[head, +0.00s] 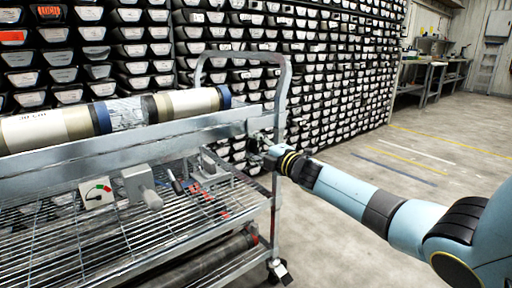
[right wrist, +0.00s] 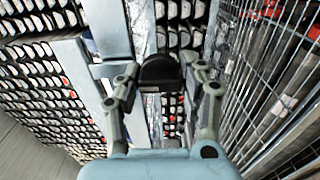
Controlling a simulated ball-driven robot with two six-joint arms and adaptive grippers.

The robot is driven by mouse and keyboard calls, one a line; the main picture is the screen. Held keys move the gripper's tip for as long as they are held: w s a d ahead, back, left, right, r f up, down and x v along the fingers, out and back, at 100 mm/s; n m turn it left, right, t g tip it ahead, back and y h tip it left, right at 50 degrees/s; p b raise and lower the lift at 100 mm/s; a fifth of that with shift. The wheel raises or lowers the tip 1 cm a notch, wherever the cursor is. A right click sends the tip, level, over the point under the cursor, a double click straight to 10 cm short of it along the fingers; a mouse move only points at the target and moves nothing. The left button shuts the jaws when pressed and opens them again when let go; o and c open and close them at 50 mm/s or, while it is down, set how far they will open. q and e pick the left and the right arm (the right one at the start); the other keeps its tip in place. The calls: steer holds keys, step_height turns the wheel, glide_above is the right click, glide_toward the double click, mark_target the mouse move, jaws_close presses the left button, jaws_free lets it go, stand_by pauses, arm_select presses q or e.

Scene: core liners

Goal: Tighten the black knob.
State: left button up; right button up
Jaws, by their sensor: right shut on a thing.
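The black knob (right wrist: 158,72) shows in the right wrist view, dark and rounded, at the end of a pale metal bar of the cart. My right gripper (right wrist: 160,68) has one finger on each side of the knob and is shut on it. In the head view my right gripper (head: 262,148) is at the right end of the cart's metal side rail (head: 150,132), beside the upright handle (head: 285,85). The knob cannot be made out there. My left gripper is not in view.
Two core liners (head: 190,103) lie along the cart top. Core trays (head: 330,60) fill the wall behind. Floor at right is clear.

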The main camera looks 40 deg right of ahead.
steer(key=shift+f, duration=0.1)
steer(key=o, duration=1.1)
steer(key=shift+c, duration=0.2)
steer(key=shift+o, duration=0.5)
steer(key=shift+s, duration=0.1)
steer(key=shift+s+d, duration=0.1)
steer(key=shift+s, duration=0.2)
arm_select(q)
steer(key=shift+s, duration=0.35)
arm_select(e)
steer(key=s, duration=1.1)
steer(key=shift+d, duration=0.3)
steer(key=shift+s, duration=0.1)
